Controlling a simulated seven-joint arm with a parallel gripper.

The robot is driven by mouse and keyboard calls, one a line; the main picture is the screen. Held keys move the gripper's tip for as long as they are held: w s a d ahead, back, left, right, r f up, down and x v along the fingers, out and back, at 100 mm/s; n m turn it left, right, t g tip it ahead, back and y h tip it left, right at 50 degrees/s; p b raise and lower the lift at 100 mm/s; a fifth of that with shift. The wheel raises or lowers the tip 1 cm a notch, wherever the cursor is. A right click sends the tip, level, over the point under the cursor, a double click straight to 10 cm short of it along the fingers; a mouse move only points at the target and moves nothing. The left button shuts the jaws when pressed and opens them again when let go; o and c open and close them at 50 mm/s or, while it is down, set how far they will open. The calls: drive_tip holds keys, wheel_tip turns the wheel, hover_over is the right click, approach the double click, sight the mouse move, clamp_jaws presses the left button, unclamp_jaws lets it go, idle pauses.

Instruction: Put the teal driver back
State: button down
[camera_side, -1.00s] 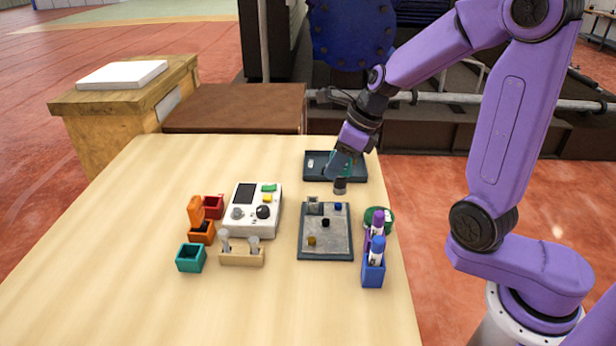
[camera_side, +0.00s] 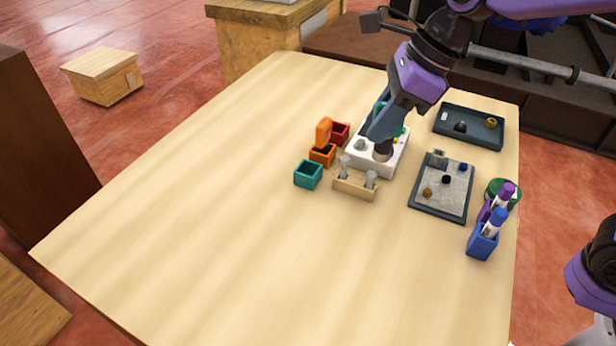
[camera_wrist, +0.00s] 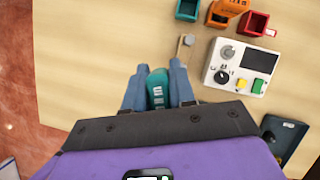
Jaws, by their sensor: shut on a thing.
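The teal driver (camera_wrist: 157,88) is held between the two fingers of my gripper (camera_wrist: 156,91), which is shut on it. In the side view my gripper (camera_side: 380,122) is above the white device, with a bit of teal showing behind it and a dark grey cylindrical end below. The open teal box (camera_side: 308,175) stands on the table, left of the gripper, and looks empty; it also shows at the top of the wrist view (camera_wrist: 187,9). The driver's lower end is hidden in the wrist view.
An orange box (camera_side: 322,155) holds an orange piece, beside a red box (camera_side: 340,133). A wooden stand (camera_side: 355,187) with two grey knobs, the white device (camera_side: 392,160), a grey board (camera_side: 425,203), dark tray (camera_side: 447,139) and blue pen holder (camera_side: 482,243) stand nearby. The front table is clear.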

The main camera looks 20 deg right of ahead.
drive_tip(key=shift+a, duration=0.4)
drive_tip(key=shift+w+a+f, duration=1.35)
drive_tip(key=shift+w+f, duration=0.5)
drive_tip(key=shift+f, duration=0.3)
drive_tip(key=shift+w+a+f, duration=1.35)
drive_tip(key=shift+w+f, duration=0.45)
drive_tip(key=shift+f, duration=0.3)
drive_tip(key=shift+w+a+f, duration=1.35)
drive_tip(key=shift+w+f, duration=0.5)
drive_tip(key=shift+f, duration=0.3)
drive_tip(key=shift+f, duration=0.1)
drive_tip(key=c, duration=0.9)
unclamp_jaws()
drive_tip(key=shift+c, duration=0.2)
